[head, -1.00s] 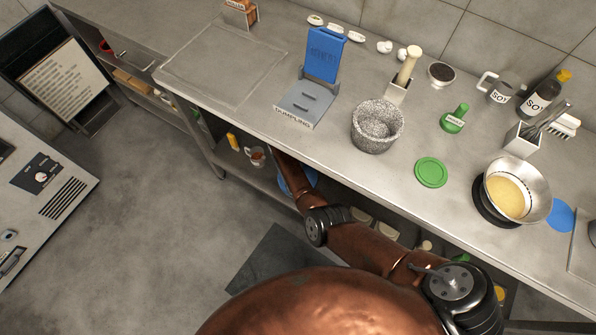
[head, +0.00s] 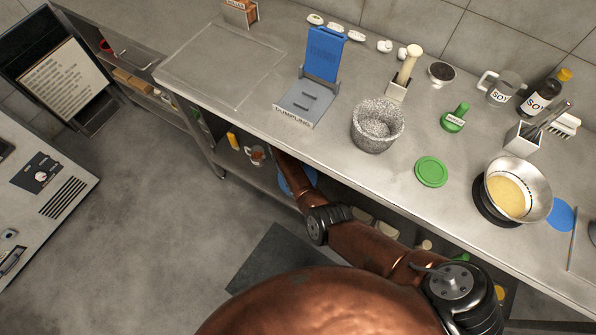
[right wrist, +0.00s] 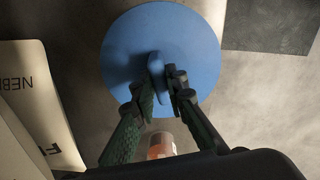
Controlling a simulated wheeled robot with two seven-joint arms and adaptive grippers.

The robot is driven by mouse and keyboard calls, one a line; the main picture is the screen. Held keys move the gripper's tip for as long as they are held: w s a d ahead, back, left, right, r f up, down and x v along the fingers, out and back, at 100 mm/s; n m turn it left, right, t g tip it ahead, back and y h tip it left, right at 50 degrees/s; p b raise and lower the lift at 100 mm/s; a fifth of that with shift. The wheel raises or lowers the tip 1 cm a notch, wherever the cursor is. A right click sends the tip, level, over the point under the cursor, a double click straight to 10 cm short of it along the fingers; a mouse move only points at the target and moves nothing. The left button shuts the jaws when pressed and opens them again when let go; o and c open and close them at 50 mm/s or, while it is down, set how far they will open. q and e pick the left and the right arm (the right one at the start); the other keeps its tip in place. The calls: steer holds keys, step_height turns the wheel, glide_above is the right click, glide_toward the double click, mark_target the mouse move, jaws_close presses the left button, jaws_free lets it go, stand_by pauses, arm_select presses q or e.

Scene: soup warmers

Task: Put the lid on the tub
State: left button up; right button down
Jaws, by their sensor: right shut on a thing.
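A round blue lid (right wrist: 130,78) with an upright handle (right wrist: 156,70) fills the upper middle of the right wrist view. My right gripper (right wrist: 166,82) is shut on that handle. In the head view, my arm reaches under the counter's front edge and hides the gripper. Part of a blue disc (head: 312,175), likely the same lid, shows there beside the arm. I cannot surely pick out the tub. Pale labelled containers (right wrist: 30,75) stand at the left of the right wrist view, cut off by its edge. My left gripper is not in view.
The counter (head: 345,190) overhangs the lower shelf (head: 245,172). A cup (head: 256,153) stands on that shelf. An orange and white container (right wrist: 160,145) shows below the lid in the wrist view. A green disc (head: 431,171) and a stone bowl (head: 377,126) stay on the counter.

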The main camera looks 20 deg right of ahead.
stand_by(0.3)
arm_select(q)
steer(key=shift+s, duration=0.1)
arm_select(e)
steer(key=c, duration=1.8)
jaws_free()
steer(key=shift+c, duration=0.2)
steer(key=shift+o, duration=0.5)
steer(key=o, duration=0.4)
steer(key=shift+o, duration=0.2)
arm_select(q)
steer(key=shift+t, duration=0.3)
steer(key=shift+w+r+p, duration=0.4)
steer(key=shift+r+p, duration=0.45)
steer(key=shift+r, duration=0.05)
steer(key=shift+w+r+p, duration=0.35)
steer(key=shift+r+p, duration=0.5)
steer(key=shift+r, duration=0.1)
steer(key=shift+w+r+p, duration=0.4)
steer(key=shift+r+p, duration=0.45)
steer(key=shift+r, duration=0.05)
arm_select(e)
steer(key=shift+r, duration=3.45)
